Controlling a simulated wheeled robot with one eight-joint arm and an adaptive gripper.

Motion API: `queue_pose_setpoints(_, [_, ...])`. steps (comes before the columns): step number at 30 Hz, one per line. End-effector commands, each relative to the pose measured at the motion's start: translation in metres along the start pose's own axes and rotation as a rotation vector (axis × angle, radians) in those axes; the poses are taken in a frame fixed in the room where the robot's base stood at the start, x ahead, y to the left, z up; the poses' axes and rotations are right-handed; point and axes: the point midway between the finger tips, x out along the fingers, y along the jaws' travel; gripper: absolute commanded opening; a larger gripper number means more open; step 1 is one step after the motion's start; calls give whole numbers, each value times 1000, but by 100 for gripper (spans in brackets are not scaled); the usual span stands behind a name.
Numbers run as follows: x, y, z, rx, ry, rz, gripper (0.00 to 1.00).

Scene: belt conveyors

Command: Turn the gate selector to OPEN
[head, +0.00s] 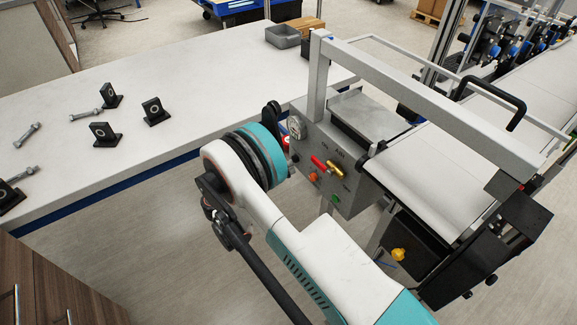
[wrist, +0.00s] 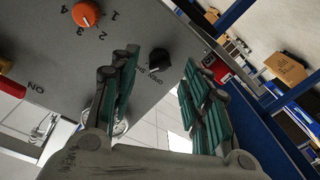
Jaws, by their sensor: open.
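A grey control panel (head: 325,160) fills much of the wrist view (wrist: 45,55). A black pointer knob (wrist: 154,63) sits on it with small lettering beside it that I cannot read surely; it may be the gate selector. Its setting is unclear. An orange knob (wrist: 86,13) with numbers around it is further left; it also shows in the head view (head: 313,177). My gripper (wrist: 162,68) is open, with its green-padded fingers on either side of the black knob in the picture. I cannot tell whether they touch it.
The conveyor (head: 430,170) runs right. A white table (head: 185,85) stands left, with bolts and black brackets.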

Motion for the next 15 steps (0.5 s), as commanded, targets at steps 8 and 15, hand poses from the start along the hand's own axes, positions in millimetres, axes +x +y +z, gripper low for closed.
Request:
queue_pose_setpoints(8, [29,0,0,0,-1,1,43])
queue_pose_setpoints(15, [32,0,0,0,0,-1,43])
